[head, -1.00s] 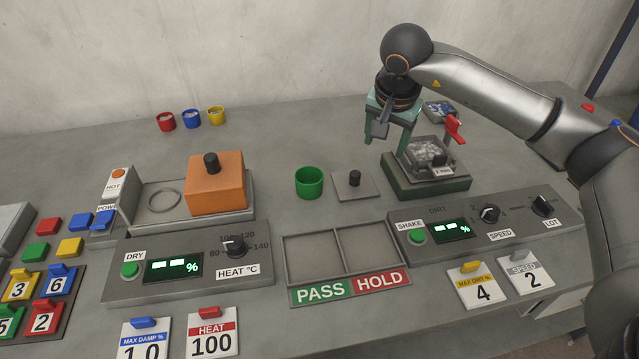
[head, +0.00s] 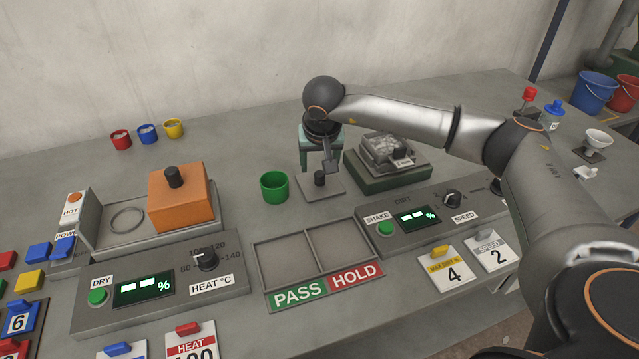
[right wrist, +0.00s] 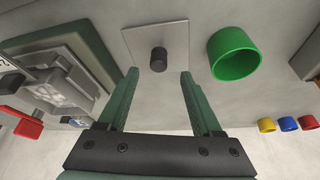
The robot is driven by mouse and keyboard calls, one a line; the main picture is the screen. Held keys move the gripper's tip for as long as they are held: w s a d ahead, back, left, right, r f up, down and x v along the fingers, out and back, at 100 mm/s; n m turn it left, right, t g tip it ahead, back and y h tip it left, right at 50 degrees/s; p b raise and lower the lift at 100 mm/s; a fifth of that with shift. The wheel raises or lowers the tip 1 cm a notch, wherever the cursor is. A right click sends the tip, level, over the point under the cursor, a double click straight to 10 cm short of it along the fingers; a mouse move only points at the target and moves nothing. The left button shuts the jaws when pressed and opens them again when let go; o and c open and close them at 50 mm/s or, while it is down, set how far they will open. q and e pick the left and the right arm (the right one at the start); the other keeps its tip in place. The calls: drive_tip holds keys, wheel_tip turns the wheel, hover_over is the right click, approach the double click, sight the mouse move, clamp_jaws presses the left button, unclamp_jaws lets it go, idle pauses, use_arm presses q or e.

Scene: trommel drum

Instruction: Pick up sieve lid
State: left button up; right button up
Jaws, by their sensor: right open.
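The sieve lid (head: 335,188) is a flat grey square plate with a black knob. It lies on the bench right of the green cup (head: 274,187). My right gripper (head: 318,165) is open and empty, close behind and above the lid. In the right wrist view the lid (right wrist: 178,35) lies ahead of the fingertips, and its knob lines up with the gap between the fingers of my right gripper (right wrist: 158,72). The sieve shaker (head: 385,165), with its green base and pale contents, stands right of the lid. My left gripper is not in view.
The PASS/HOLD tray (head: 312,252) and the shaker panel (head: 435,215) lie in front of the lid. An orange block (head: 182,198) stands on the dryer at left. Small red, blue and yellow cups (head: 147,134) stand at the back left. Bench behind the green cup is clear.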

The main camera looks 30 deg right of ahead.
sight(320, 174)
drive_tip(key=x, duration=0.3)
drive_tip(key=shift+d+f, duration=0.1)
drive_tip(key=shift+f, duration=0.3)
clamp_jaws()
idle(0.3)
